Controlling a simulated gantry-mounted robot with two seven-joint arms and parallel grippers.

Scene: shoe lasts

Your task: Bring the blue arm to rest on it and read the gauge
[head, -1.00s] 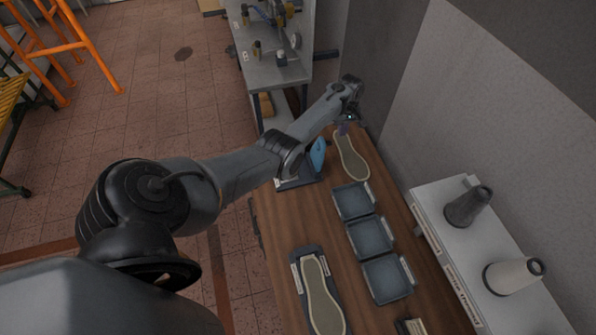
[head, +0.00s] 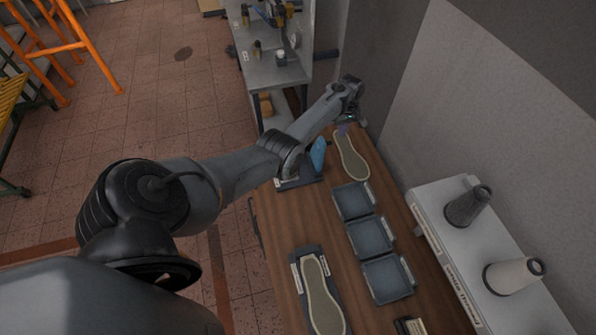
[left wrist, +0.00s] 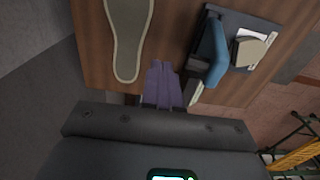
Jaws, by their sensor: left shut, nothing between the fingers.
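The blue arm (head: 318,154) stands on a dark gauge base (head: 300,182) at the far left edge of the table. In the left wrist view, the blue arm (left wrist: 211,52) and base (left wrist: 254,24) are right of the fingers, with a pale dial or card (left wrist: 249,50) beside the arm. Its reading is too small to make out. A sole-shaped piece (head: 351,156) lies on bare wood right of the gauge, apart from the arm. My left gripper (left wrist: 163,72) is shut and empty, its purple fingertips between the sole and the blue arm. My right gripper is out of view.
Three blue-grey trays (head: 368,238) run along the table (head: 275,225). Another sole (head: 321,296) lies on a dark board nearer me. A white unit with two cones (head: 455,235) stands along the right wall. A grey shelf (head: 275,72) stands beyond the table.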

